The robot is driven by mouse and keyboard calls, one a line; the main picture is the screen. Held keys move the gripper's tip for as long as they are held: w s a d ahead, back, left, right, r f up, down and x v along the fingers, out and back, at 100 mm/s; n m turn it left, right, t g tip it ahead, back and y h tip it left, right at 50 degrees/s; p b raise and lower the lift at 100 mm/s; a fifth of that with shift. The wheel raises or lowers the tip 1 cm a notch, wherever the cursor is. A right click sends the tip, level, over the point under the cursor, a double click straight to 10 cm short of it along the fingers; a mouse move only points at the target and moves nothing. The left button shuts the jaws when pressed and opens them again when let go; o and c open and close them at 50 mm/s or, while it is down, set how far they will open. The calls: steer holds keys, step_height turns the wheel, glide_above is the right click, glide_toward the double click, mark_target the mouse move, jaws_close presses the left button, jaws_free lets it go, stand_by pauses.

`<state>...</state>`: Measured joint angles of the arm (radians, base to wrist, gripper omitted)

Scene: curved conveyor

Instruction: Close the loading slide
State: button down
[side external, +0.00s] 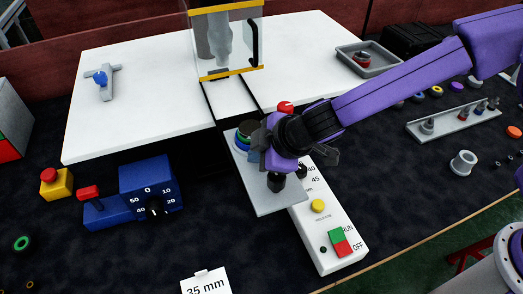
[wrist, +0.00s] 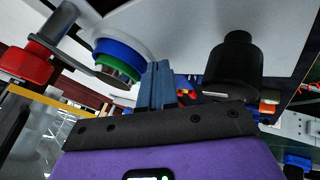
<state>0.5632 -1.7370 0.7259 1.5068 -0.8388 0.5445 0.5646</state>
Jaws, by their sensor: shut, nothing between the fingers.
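The loading slide is a light grey plate (side external: 284,205) sticking out toward the front from under the white machine table. A black knob (side external: 276,183) stands on it, and in the wrist view the knob (wrist: 232,65) is to the right of my fingers. A round stack with blue and green rings (side external: 244,136) sits on the slide's back part; in the wrist view this stack (wrist: 118,58) is just left of the fingers. My gripper (side external: 255,158) is shut and empty, low over the slide between stack and knob. Whether the fingertips touch either one I cannot tell.
A clear guard with yellow edges (side external: 228,72) stands behind the slide. A white control box (side external: 320,225) lies along its right side. A blue dial box (side external: 148,190) and a red-and-yellow stop button (side external: 56,184) are at left. A red handle (side external: 285,107) is near my wrist.

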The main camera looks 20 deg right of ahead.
steer(key=w, duration=1.3)
steer(key=shift+w, duration=0.35)
